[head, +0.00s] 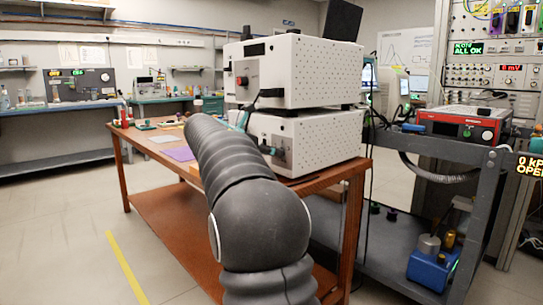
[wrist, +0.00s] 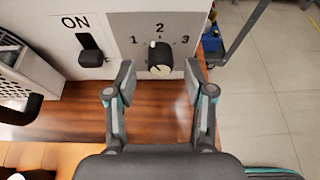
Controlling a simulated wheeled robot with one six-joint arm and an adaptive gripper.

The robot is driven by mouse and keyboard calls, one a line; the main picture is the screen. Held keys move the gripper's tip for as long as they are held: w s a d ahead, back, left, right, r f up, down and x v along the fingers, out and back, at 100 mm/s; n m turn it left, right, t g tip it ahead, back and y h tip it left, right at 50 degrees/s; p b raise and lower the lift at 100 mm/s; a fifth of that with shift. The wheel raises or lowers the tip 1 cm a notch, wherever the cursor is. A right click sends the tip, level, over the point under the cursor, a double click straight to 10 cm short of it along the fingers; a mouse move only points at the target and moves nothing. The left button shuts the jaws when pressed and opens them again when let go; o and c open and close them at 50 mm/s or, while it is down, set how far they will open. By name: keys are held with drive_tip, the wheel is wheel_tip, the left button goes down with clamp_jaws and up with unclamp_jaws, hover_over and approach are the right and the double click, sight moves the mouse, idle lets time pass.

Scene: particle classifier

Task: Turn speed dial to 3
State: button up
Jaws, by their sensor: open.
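The speed dial (wrist: 160,60) is a dark round knob on a grey panel (wrist: 128,28), marked 1 at its left, 2 above and 3 at its right. A small white mark on the knob's upper edge sits near the 2, slightly to its left. My gripper (wrist: 159,75) is open in the wrist view, one finger on each side of the dial. The fingers look apart from the knob; whether either touches the panel I cannot tell. In the head view my arm hides the dial and most of my gripper.
A black switch (wrist: 90,49) labelled ON is left of the dial. In the head view, white perforated machines (head: 300,70) are stacked on a wooden table (head: 335,182). A grey cart (head: 478,185) with a red-fronted device (head: 465,124) stands at the right. Floor at the left is open.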

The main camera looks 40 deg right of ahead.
drive_tip(key=shift+d+f, duration=0.25)
drive_tip(key=shift+d, duration=0.35)
clamp_jaws()
drive_tip(key=shift+s+f+m+t+b, duration=0.15)
drive_tip(key=shift+m+t+b, duration=0.45)
drive_tip(key=shift+m, duration=0.5)
drive_tip(key=shift+m+t+b, duration=0.65)
drive_tip(key=shift+m+t, duration=0.15)
drive_tip(key=shift+m, duration=0.1)
